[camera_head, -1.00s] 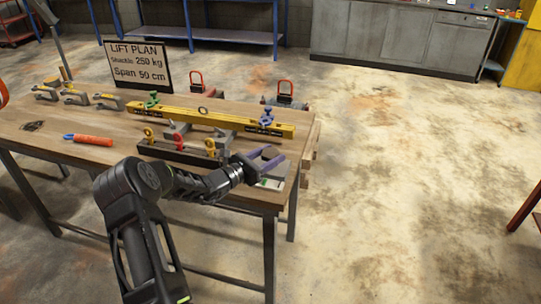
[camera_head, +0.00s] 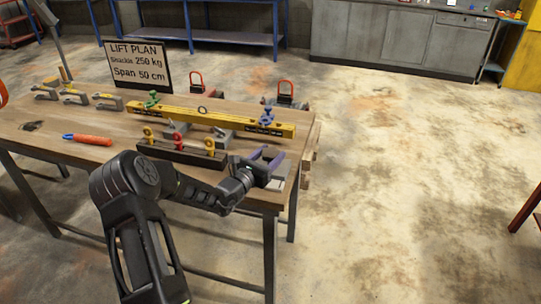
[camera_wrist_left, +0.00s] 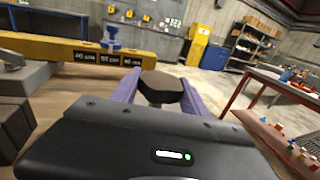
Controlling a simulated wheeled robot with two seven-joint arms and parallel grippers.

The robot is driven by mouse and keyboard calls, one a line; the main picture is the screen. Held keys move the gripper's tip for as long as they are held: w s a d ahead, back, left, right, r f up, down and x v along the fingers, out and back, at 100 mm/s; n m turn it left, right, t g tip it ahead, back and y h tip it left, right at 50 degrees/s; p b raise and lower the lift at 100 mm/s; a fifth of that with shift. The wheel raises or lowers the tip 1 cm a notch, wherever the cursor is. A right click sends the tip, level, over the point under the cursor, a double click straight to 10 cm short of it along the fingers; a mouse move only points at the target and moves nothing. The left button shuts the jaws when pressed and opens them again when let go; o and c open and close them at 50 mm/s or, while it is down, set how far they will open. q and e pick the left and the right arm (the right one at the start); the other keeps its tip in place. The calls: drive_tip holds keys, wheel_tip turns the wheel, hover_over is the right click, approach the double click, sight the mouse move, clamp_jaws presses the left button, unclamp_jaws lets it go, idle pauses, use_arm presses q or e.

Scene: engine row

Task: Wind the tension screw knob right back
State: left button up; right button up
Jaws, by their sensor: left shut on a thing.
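A dark knob (camera_wrist_left: 161,88) with a flat, rounded face shows in the left wrist view between the two purple fingers of my left gripper (camera_wrist_left: 160,93). The fingers are shut on it, one on each side. In the head view my left gripper (camera_head: 268,158) is over the right front corner of the workbench, at a small grey device (camera_head: 277,185). The gripper hides most of the device there, and the knob cannot be made out clearly. My right gripper is in neither view.
A yellow beam (camera_head: 200,116) with green and blue shackles lies across the wooden workbench (camera_head: 60,140). A dark rack (camera_head: 182,154) with red and yellow shackles stands just left of my gripper. An orange-handled tool (camera_head: 90,139) lies at left. A sign (camera_head: 138,64) stands behind.

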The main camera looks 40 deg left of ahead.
sight(265, 160)
use_arm(q)
drive_tip(key=o, duration=1.4)
drive_tip(key=s+b, duration=0.1)
drive_tip(key=s, duration=0.7)
drive_tip(key=shift+d, duration=0.15)
drive_tip(key=shift+w, duration=0.1)
